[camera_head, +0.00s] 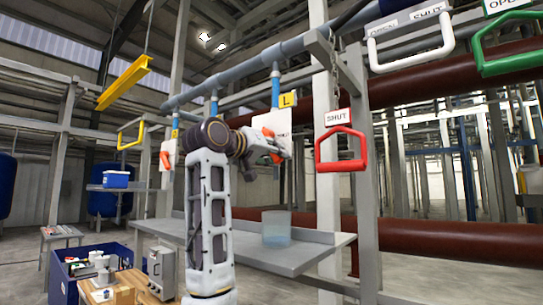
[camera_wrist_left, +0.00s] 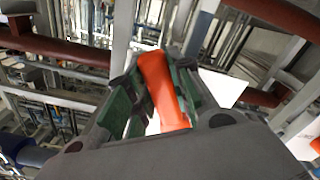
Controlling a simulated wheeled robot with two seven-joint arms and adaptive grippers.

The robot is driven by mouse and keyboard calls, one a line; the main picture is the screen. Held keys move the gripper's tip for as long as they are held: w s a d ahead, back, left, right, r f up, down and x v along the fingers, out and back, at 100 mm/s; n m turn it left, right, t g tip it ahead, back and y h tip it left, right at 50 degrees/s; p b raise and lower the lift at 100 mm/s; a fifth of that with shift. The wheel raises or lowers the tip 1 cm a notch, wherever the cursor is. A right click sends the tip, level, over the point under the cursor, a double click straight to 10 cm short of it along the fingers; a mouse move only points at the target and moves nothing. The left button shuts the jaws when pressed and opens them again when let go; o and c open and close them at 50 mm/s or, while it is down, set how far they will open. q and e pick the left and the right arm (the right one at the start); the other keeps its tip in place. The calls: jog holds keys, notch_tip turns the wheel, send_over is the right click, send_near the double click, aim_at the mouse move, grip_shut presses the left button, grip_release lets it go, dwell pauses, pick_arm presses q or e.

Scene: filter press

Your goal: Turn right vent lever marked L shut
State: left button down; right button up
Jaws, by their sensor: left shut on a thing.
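The yellow sign marked L (camera_head: 288,99) hangs on the blue pipe at the right vent. Below it is a white plate (camera_head: 271,122), partly covered by my left gripper (camera_head: 272,149). The orange vent lever shows as small orange parts at the gripper in the head view. In the left wrist view the orange lever (camera_wrist_left: 163,90) stands, slightly tilted, between the two green-and-grey fingers of my left gripper. The gripper is shut on it. The lever's lower end is hidden behind the gripper body. My right gripper is not in view.
A red handle (camera_head: 340,164) under a SHUT sign (camera_head: 338,117) hangs just right of the vent. A metal shelf (camera_head: 270,258) holding a clear blue container (camera_head: 276,230) lies below. Another vent with an orange lever (camera_head: 165,160) is to the left. A grey post (camera_head: 363,180) stands at right.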

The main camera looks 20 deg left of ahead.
pick_arm(q)
jog(key=shift+s+d+r+n, duration=0.1)
jog(key=shift+d+r+n, duration=0.2)
jog(key=shift+n, duration=0.3)
jog(key=shift+d+r+n, duration=0.15)
jog(key=shift+d+n, duration=0.05)
jog(key=shift+n, duration=0.3)
jog(key=shift+s+d+r+n+p, duration=0.1)
jog(key=shift+n+p, duration=0.2)
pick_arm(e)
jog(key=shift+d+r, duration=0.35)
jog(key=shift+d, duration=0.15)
pick_arm(q)
jog(key=c, duration=1.2)
grip_release()
jog(key=shift+c, duration=0.2)
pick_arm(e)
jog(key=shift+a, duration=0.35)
pick_arm(q)
jog(key=shift+s, duration=0.15)
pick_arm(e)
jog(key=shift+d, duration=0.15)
